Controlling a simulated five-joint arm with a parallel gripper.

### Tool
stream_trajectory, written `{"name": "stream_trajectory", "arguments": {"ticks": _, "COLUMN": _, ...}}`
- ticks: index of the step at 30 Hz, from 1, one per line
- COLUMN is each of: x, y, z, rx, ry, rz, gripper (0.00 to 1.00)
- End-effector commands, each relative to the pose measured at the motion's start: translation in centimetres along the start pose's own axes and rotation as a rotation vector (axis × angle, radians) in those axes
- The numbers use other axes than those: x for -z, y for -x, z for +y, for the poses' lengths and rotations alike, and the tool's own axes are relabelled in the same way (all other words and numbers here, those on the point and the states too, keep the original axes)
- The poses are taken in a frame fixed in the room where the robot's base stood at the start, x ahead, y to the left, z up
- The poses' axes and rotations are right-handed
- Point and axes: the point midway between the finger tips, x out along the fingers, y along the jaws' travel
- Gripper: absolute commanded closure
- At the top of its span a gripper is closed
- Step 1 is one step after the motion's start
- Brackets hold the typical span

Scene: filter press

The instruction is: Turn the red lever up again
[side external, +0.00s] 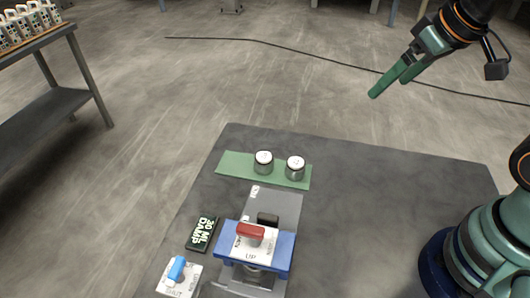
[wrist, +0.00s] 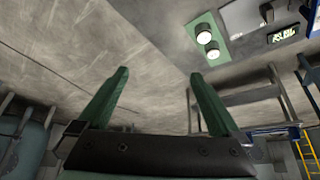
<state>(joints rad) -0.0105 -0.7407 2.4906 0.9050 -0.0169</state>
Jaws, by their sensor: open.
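The red lever (side external: 251,231) is a short red bar on top of the blue press frame (side external: 228,252), just behind a white plate marked UP (side external: 251,257). The bar lies roughly across the frame in the side view; its exact turn is hard to tell. My gripper (side external: 389,86) is high at the upper right of the side view, well away from the lever, with nothing in it. In the wrist view my gripper (wrist: 158,74) shows two green fingers spread apart with empty space between them. The red lever cannot be made out in the wrist view.
Two white-topped cylinders (side external: 264,163) (side external: 295,170) stand on a green strip (side external: 232,166) behind the press. A black sign reading 30 ML DAMP (side external: 202,234) and a blue lever (side external: 176,268) marked SHUT are left of it. The dark tabletop (side external: 380,210) is clear to the right.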

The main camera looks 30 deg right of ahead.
Motion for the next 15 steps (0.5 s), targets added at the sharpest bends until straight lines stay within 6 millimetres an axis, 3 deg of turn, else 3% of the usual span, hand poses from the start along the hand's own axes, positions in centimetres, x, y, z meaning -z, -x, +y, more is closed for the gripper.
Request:
{"name": "stream_trajectory", "arguments": {"ticks": 5, "x": 1.6, "y": 0.3, "z": -4.3, "rx": 0.071, "ry": 0.324, "rz": -0.066, "gripper": 0.0}}
{"name": "stream_trajectory", "arguments": {"ticks": 10, "x": 2.8, "y": 0.8, "z": -12.4, "rx": 0.202, "ry": 0.898, "rz": -0.151, "gripper": 0.0}}
{"name": "stream_trajectory", "arguments": {"ticks": 15, "x": 1.7, "y": 1.4, "z": -21.2, "rx": 0.348, "ry": 1.486, "rz": -0.207, "gripper": 0.0}}
